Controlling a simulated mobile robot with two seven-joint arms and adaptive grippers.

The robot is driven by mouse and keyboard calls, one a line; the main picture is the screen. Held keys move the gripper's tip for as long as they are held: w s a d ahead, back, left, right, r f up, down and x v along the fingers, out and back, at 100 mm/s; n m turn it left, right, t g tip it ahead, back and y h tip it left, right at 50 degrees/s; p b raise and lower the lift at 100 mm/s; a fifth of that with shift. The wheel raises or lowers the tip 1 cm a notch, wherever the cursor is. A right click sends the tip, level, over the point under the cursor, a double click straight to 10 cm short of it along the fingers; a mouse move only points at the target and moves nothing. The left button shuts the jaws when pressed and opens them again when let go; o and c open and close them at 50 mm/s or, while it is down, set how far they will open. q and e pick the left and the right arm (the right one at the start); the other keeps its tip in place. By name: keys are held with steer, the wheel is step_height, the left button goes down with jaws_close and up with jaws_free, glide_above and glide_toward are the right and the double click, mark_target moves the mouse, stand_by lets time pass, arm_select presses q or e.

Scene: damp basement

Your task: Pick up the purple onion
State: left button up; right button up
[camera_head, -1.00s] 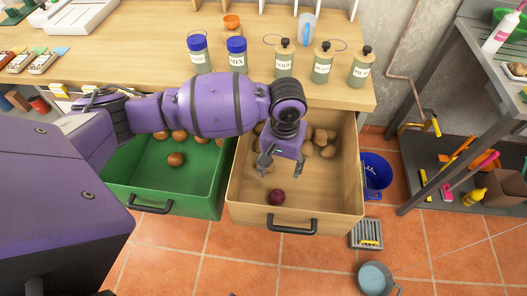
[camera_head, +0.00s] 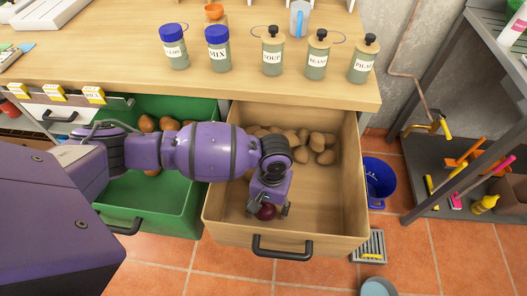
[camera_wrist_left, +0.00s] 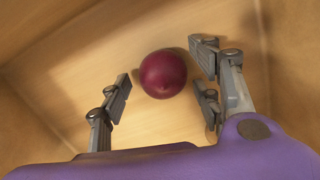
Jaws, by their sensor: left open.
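The purple onion (camera_head: 266,211) lies near the front of the open wooden drawer (camera_head: 335,222). My left gripper (camera_head: 268,212) is down inside the drawer over the onion. In the left wrist view the onion (camera_wrist_left: 163,74) shows as a round, dark purple-red ball on the drawer floor. The gripper's fingers (camera_wrist_left: 164,92) stand apart on either side of it. The right finger parts are closer to it than the left one, and a gap shows on the left. My right gripper is not in view.
Several brown potatoes (camera_head: 318,141) lie at the back of the wooden drawer. A green drawer (camera_head: 170,214) with brown onions is to the left. Labelled jars (camera_head: 272,55) stand on the worktop (camera_head: 120,50) above. A blue bucket (camera_head: 378,180) stands on the floor at right.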

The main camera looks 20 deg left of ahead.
arm_select(q)
steer(key=shift+f, duration=0.2)
steer(key=c, duration=1.2)
